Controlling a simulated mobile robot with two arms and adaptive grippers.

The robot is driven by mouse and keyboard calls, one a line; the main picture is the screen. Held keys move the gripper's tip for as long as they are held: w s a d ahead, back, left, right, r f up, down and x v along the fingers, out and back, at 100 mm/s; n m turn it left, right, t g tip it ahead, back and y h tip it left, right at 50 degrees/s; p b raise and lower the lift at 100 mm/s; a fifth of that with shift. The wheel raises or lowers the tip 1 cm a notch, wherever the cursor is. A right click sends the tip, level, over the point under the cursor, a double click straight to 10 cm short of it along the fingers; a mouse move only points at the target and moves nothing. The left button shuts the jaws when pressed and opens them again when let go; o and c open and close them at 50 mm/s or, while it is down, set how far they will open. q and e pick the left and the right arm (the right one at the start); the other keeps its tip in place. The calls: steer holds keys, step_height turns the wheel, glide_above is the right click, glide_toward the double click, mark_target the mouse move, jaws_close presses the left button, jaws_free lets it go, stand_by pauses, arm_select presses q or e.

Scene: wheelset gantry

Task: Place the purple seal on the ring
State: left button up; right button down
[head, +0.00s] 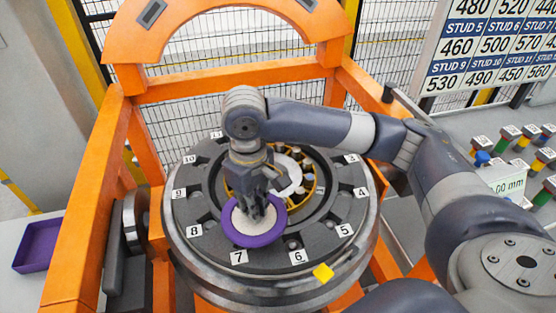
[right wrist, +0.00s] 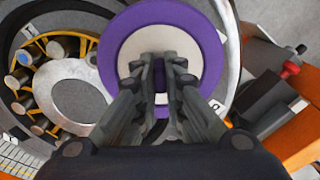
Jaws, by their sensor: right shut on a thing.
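The purple seal (head: 272,235) is a purple ring with a pale inner disc, near the marks 7 and 6 on the dark numbered ring (head: 330,225). It also shows in the right wrist view (right wrist: 208,40). My right gripper (head: 258,215) points down into the seal's middle and is shut on it; in the right wrist view the fingertips (right wrist: 160,75) are close together over the pale disc. I cannot tell whether the seal touches the numbered ring or hangs just above it. My left gripper is not in view.
An orange gantry frame (head: 120,130) surrounds the numbered ring. A purple tray (head: 36,245) stands at the left. Coloured studs (head: 508,132) and a display (head: 508,187) are at the right, under a stud number board (head: 490,50).

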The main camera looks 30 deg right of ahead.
steer(key=shift+w+r+n+p, duration=0.4)
steer(key=shift+w+n, duration=0.2)
steer(key=shift+w, duration=0.3)
steer(key=w+d+p, duration=0.1)
steer(key=w+d, duration=0.2)
steer(key=w+d+f+p, duration=0.1)
steer(key=w+d+p, duration=0.1)
steer(key=w+d, duration=0.2)
steer(key=w+d+p, duration=0.1)
steer(key=w+d, duration=0.3)
steer(key=shift+w+d+f+p, duration=0.15)
steer(key=shift+w+p, duration=0.1)
steer(key=shift+p, duration=0.15)
step_height(320, 180, down, 3)
steer(key=shift+f+p, duration=0.15)
steer(key=shift+p, duration=0.75)
steer(key=shift+f, duration=0.2)
steer(key=c, duration=2.1)
jaws_free()
steer(key=shift+f, duration=0.15)
steer(key=o, duration=0.4)
